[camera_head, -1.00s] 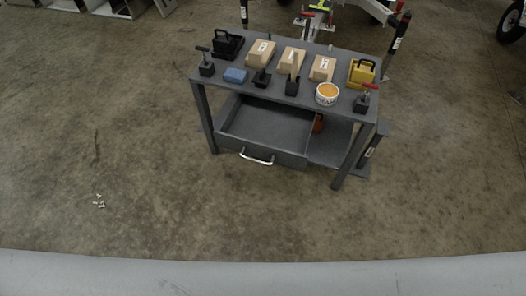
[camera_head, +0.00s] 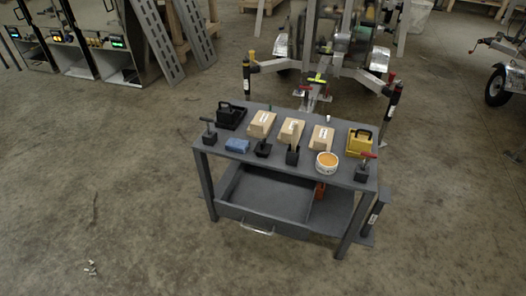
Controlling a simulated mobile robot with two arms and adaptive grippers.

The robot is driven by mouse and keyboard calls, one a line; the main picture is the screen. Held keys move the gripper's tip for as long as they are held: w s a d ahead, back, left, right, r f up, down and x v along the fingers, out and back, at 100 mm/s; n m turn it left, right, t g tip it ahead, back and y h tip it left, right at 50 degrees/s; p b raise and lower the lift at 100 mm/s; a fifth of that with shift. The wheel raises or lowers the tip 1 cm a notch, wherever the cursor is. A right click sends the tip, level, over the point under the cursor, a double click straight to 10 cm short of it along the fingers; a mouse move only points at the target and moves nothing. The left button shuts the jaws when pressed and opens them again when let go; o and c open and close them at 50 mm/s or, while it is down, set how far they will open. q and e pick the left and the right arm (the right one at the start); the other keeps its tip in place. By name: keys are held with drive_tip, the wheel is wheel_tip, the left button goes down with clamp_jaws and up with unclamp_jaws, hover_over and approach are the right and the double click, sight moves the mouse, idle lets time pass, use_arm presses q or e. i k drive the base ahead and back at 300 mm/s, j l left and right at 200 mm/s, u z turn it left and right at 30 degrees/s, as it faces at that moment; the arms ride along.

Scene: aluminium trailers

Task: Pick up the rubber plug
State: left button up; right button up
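A dark grey workbench (camera_head: 205,170) stands in the middle of the view. Nothing on it can be clearly told as the rubber plug at this size. A small white upright piece (camera_head: 328,118) stands near its back edge. Neither of my grippers is in view.
A trailer frame (camera_head: 262,66) stands close behind. The floor in front is clear.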

sight(262, 149)
drive_tip(key=i+j+z, duration=0.1)
drive_tip(key=j, duration=0.3)
drive_tip(key=i+j+z, duration=0.15)
drive_tip(key=j, duration=0.2)
drive_tip(key=i+j+z, duration=0.1)
drive_tip(key=j, duration=0.3)
drive_tip(key=i+j+z, duration=0.15)
drive_tip(key=j, duration=0.3)
